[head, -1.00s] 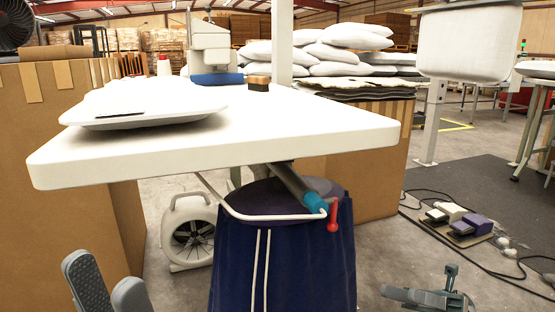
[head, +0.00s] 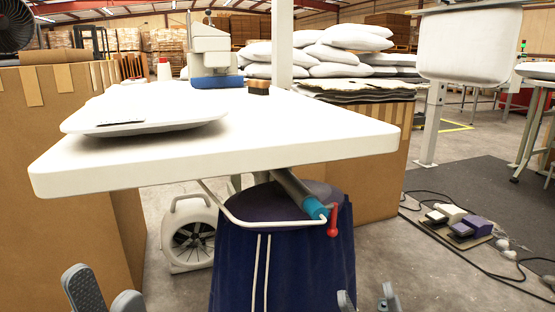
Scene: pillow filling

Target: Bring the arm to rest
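My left gripper (head: 106,293) is at the bottom left edge, in front of the cardboard box and below the table. Its two grey fingers stand apart with nothing between them. My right gripper (head: 368,301) is at the bottom edge, right of the dark blue bag. Only its fingertips show, pointing up and apart, and I see nothing between them. The rest of both arms is out of view.
A white table (head: 250,142) with a white pillow (head: 145,117) on it spans the middle. The dark blue bag (head: 285,260) hangs below a blue-tipped nozzle (head: 314,208). Foot pedals (head: 459,226) lie on the floor at right.

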